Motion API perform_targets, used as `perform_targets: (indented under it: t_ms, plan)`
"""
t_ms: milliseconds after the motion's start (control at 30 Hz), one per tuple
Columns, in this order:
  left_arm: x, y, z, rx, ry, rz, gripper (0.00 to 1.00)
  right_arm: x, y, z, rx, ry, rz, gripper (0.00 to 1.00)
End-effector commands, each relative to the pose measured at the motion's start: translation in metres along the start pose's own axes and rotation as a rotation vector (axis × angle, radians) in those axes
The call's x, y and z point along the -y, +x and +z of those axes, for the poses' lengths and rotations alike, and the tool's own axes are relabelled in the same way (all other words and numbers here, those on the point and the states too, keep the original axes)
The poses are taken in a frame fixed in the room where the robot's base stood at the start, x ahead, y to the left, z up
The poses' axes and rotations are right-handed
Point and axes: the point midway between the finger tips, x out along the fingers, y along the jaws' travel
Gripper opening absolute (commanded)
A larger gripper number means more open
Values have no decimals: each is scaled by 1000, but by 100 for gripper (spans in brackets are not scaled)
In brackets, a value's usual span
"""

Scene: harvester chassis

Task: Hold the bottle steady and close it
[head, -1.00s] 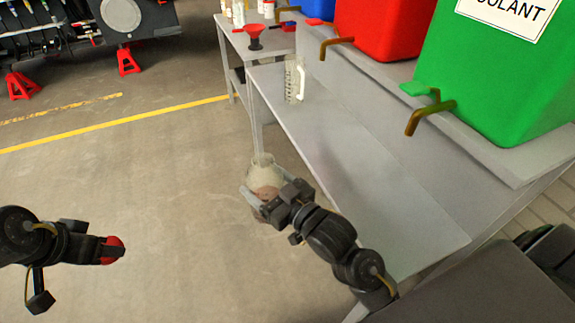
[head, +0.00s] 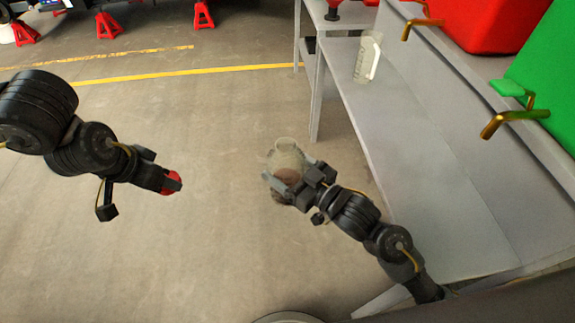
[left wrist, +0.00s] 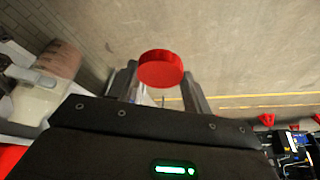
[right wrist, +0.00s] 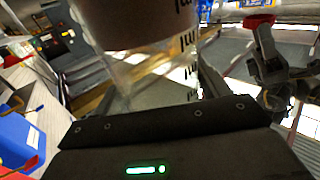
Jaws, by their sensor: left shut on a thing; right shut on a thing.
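A translucent bottle (head: 285,153) with brownish contents is held by my right gripper (head: 293,184) beside the bench, above the floor. Its neck at the top looks open. The bottle also fills the upper middle of the right wrist view (right wrist: 150,60), with dark markings on its side. My left gripper (head: 170,182) is shut on a red cap (head: 173,183), to the left of the bottle and apart from it. The round red cap sits between the fingertips in the left wrist view (left wrist: 161,70).
A grey bench (head: 420,160) runs along the right, with a clear jug (head: 367,58) on it. Red (head: 480,22) and green (head: 550,80) containers with brass taps stand above it. Red jack stands (head: 108,25) are at the back left. The floor between my grippers is clear.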

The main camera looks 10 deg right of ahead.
Motion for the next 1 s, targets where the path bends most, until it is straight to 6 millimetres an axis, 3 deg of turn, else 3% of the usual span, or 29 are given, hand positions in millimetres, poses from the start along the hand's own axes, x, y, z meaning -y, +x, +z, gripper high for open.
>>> perform_targets:
  t_ms: [267, 400, 600, 833, 1000]
  plan:
    - [-43, -13, -78, -3, 90, 34, 29, 0, 0, -2, -4, 0, 1, 28]
    - [-79, -22, -120, -2, 210, 86, 29, 0, 0, -2, -4, 0, 1, 28]
    - [-142, -37, -167, -2, 479, 199, 29, 0, 0, -2, -4, 0, 0, 28]
    - [-207, -58, -197, 0, 882, 367, 29, 0, 0, -2, -4, -1, 1, 28]
    - [-216, -68, -197, 2, 1098, 457, 29, 0, 0, -2, -4, -1, 1, 28]
